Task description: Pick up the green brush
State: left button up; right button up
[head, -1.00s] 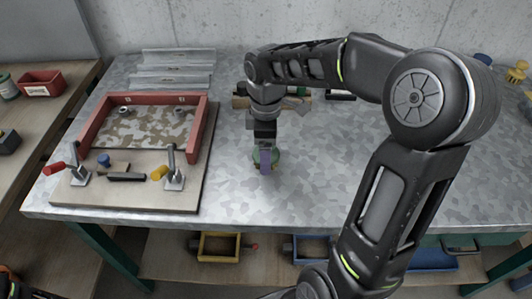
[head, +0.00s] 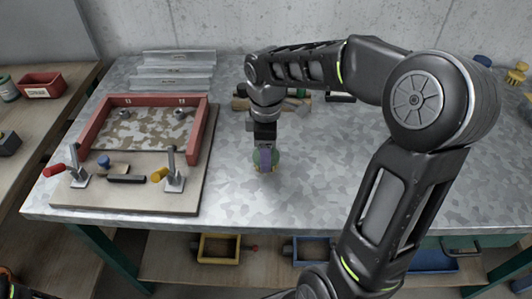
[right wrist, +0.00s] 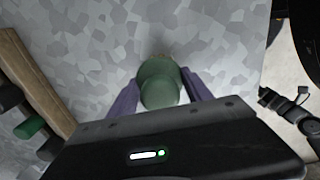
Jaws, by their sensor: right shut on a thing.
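The green brush (head: 257,160) is at the middle of the metal table, under my right arm. My right gripper (head: 265,158) points down at it with purple fingers. In the right wrist view the brush's rounded green top (right wrist: 160,84) sits between the two fingers of the right gripper (right wrist: 160,93), which is shut on it. A little bristle edge shows beyond the green top. The brush appears to be at table level; I cannot tell whether it touches the table. My left gripper is not in view.
A board with a red-walled frame (head: 88,128) and toggle clamps (head: 174,178) lies at left. A wooden rack (head: 240,102) with tools stands behind my arm. The table right of the brush is clear.

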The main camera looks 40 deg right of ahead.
notch_tip(320, 180, up, 10)
jog(key=shift+r, duration=0.1)
dwell(0.4)
